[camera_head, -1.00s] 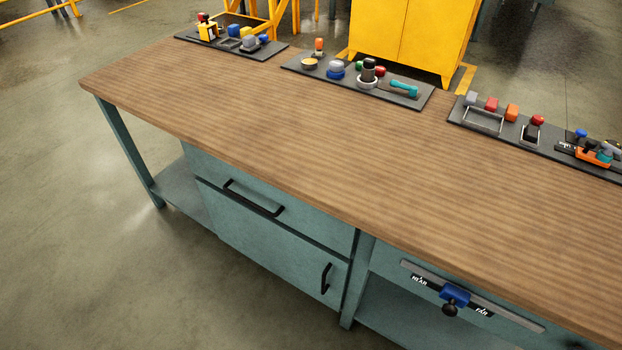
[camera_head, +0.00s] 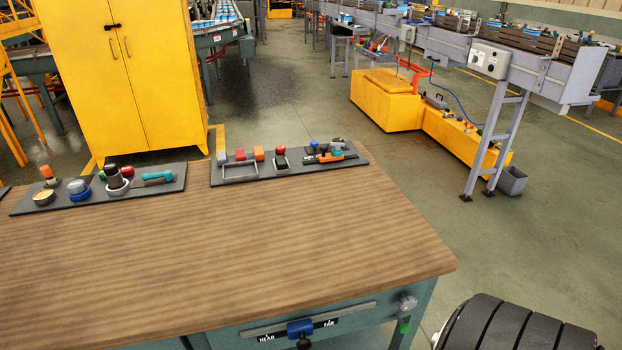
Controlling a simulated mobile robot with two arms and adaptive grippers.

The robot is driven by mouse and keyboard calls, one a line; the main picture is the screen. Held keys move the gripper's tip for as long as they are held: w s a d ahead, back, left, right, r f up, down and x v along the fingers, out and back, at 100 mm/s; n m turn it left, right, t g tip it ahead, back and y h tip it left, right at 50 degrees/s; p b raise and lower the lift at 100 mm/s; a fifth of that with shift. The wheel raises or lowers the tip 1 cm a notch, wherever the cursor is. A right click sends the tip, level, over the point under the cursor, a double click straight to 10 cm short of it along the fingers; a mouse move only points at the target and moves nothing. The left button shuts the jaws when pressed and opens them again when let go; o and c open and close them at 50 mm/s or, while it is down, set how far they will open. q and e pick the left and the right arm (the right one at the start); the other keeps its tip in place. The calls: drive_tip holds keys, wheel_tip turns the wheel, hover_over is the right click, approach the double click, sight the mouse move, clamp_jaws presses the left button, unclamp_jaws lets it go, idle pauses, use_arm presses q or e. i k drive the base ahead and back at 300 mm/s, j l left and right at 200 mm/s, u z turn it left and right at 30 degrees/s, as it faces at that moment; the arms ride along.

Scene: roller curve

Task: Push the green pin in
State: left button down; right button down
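A small green patch (camera_head: 405,328) shows on the workbench's right front leg, below a round grey knob (camera_head: 407,302). A small green knob (camera_head: 102,175) sits on the left dark panel (camera_head: 60,203), partly hidden behind other controls. Neither of my grippers is in view, so I cannot see where they are relative to these parts.
The wooden workbench top (camera_head: 250,240) is clear in front of the right panel (camera_head: 225,178). A blue slider (camera_head: 300,328) is on its front. A black ribbed rounded object (camera_head: 515,328) is at bottom right. Beyond are a yellow cabinet (camera_head: 130,90), yellow unit (camera_head: 385,105) and conveyor (camera_head: 555,80).

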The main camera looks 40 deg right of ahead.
sight(404, 328)
drive_tip(key=z, duration=2.2)
